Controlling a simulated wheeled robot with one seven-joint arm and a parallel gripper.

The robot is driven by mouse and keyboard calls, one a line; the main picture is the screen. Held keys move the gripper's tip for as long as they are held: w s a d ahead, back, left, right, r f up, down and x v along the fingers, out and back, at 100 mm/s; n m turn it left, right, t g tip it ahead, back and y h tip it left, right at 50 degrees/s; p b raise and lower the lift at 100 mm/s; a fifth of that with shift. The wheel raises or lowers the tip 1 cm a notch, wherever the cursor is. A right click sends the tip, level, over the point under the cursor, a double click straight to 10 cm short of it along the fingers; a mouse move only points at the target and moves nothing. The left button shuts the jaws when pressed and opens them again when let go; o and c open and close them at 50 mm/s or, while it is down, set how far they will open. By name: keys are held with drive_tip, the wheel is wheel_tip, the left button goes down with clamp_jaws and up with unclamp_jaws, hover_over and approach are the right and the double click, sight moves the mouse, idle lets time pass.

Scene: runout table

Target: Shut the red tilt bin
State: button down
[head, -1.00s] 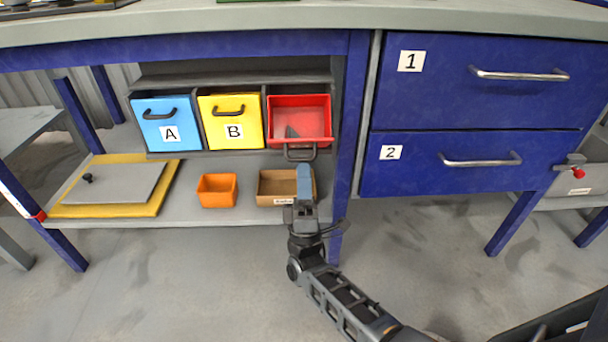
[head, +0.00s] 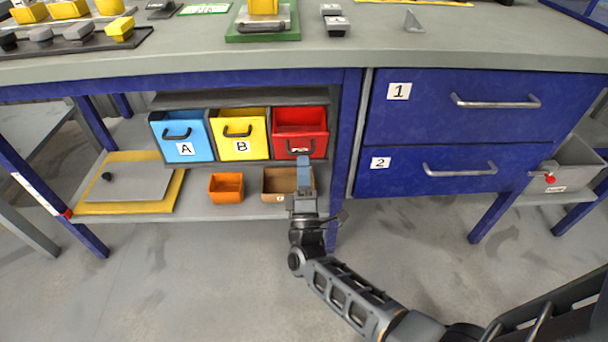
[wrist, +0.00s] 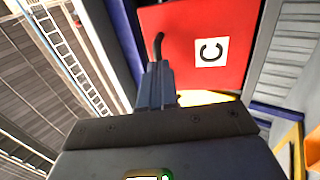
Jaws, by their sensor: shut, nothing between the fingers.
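The red tilt bin (head: 300,122) is the rightmost of three bins under the workbench. It is tilted outward, with its inside showing above its front panel and its dark handle low on the front. My gripper (head: 305,160) is shut and empty, pointing up at the lower front of this bin. In the wrist view the red front panel (wrist: 180,30) carries a white C label (wrist: 209,52). The shut fingertips (wrist: 156,68) are at the dark handle (wrist: 158,42); I cannot tell whether they touch it or the panel.
Blue bin A (head: 183,149) and yellow bin B (head: 240,146) stand to the left. An orange box (head: 226,190) and a cardboard box (head: 275,183) sit on the shelf below. Blue drawers (head: 440,110) with bar handles are to the right, past a blue table leg (head: 343,140).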

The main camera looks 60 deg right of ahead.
sight(303, 138)
drive_tip(key=shift+w+d+r+g+y+p, duration=0.3)
drive_tip(key=shift+r+p, duration=0.3)
drive_tip(key=shift+p, duration=0.9)
drive_tip(key=shift+w+d+r+g+y+p, duration=0.1)
drive_tip(key=shift+d+r+g+y+p, duration=0.3)
drive_tip(key=shift+p, duration=1.05)
drive_tip(key=shift+w+d+r+g+y+p, duration=0.15)
drive_tip(key=shift+r+y+p, duration=0.25)
drive_tip(key=shift+r+p, duration=0.75)
drive_tip(key=g+y+p, duration=0.1)
drive_tip(key=p, duration=0.3)
drive_tip(key=shift+w+d+p, duration=0.5)
drive_tip(key=shift+d+p, duration=0.05)
drive_tip(key=shift+p, duration=0.35)
drive_tip(key=shift+w+d+y+p, duration=0.1)
drive_tip(key=shift+y+p, duration=0.2)
